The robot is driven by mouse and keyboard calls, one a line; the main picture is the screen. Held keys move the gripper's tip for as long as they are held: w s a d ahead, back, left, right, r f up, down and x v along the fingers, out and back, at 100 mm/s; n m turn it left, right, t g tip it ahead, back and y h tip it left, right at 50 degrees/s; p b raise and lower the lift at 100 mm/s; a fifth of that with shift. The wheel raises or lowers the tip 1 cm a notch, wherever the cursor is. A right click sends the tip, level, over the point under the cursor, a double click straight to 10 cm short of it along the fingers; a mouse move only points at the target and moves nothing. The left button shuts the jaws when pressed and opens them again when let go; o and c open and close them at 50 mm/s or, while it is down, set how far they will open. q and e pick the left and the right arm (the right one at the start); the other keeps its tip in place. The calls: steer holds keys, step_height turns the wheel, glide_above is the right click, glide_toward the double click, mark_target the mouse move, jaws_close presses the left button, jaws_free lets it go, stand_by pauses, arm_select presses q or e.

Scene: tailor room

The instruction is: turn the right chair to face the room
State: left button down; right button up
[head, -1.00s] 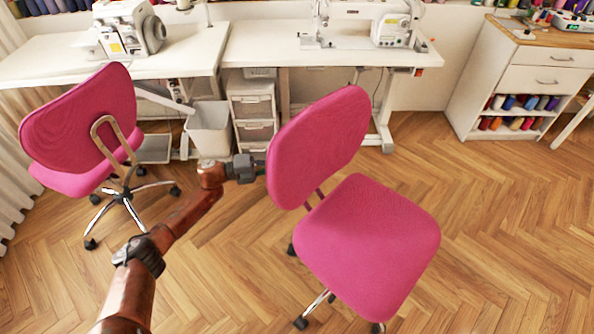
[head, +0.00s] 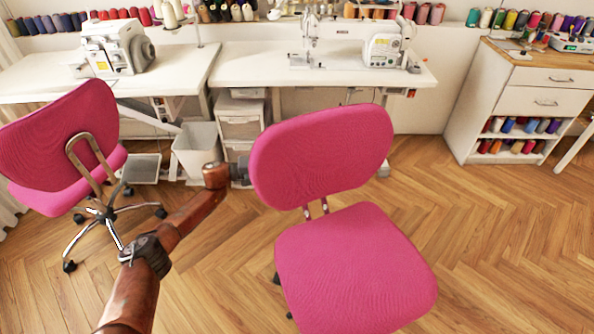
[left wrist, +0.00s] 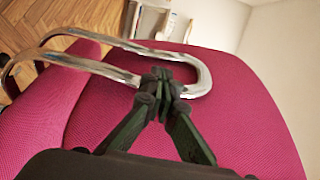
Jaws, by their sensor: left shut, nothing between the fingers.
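The right chair has a pink backrest (head: 325,155) and a pink seat (head: 352,272). Its seat points toward me and slightly right, with the backrest on the sewing table side. My left gripper (head: 240,173) is at the left edge of the backrest, its tips partly hidden behind it. In the left wrist view, the shut, empty fingers (left wrist: 163,76) overlap the chair's metal back bracket (left wrist: 195,80), in front of the pink backrest's rear (left wrist: 235,110). I cannot tell whether they touch it. My right gripper is not in view.
A second pink chair (head: 62,140) stands at the left, its back toward me. White sewing tables (head: 255,70) line the wall, with a bin (head: 196,150) and a drawer unit (head: 240,125) below. A cabinet (head: 530,100) stands at right. The floor on the right is clear.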

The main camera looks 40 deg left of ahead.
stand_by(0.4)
arm_select(q)
steer(key=s+a, duration=0.7)
steer(key=a, duration=0.4)
steer(key=shift+s+b, duration=0.2)
steer(key=shift+b, duration=0.25)
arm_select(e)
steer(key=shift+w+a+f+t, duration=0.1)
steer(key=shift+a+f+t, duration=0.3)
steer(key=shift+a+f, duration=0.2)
arm_select(q)
steer(key=shift+d, duration=0.1)
